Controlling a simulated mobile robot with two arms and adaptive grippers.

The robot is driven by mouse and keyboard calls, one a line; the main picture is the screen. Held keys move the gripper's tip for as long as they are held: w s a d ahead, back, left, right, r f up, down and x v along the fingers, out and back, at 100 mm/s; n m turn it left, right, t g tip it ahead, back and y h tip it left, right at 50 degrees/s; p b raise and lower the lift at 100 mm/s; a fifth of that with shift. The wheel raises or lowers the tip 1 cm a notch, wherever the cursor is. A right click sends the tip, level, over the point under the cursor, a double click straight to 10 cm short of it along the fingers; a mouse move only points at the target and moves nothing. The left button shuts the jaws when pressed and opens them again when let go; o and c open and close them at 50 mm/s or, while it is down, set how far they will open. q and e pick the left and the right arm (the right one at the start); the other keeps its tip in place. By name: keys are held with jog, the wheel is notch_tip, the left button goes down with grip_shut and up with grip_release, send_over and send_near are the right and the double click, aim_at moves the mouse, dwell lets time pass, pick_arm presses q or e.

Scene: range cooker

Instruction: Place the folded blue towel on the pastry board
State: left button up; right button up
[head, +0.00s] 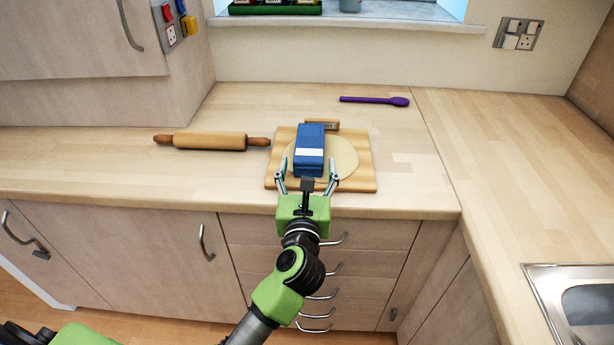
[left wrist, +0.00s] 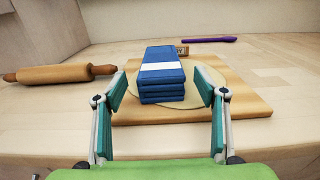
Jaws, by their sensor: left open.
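The folded blue towel (head: 309,146) with a white band lies on the round of pale dough (head: 345,155) on the wooden pastry board (head: 365,178). In the left wrist view the towel (left wrist: 162,75) shows as a neat stack of layers, with the dough (left wrist: 215,76) spreading out under it and the board (left wrist: 250,106) around. My left gripper (head: 308,175) is open at the board's front edge. Its fingers (left wrist: 163,100) stand apart to either side of the towel's near end, with gaps between. My right gripper is in neither view.
A rolling pin (head: 211,141) lies left of the board. A purple spoon (head: 375,100) lies behind it to the right. A small labelled block (head: 322,122) sits at the board's back edge. The right counter (head: 500,170) is clear up to the sink (head: 575,285).

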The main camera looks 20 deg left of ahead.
pick_arm(q)
jog(key=shift+v, duration=1.4)
jog(key=shift+r, duration=0.1)
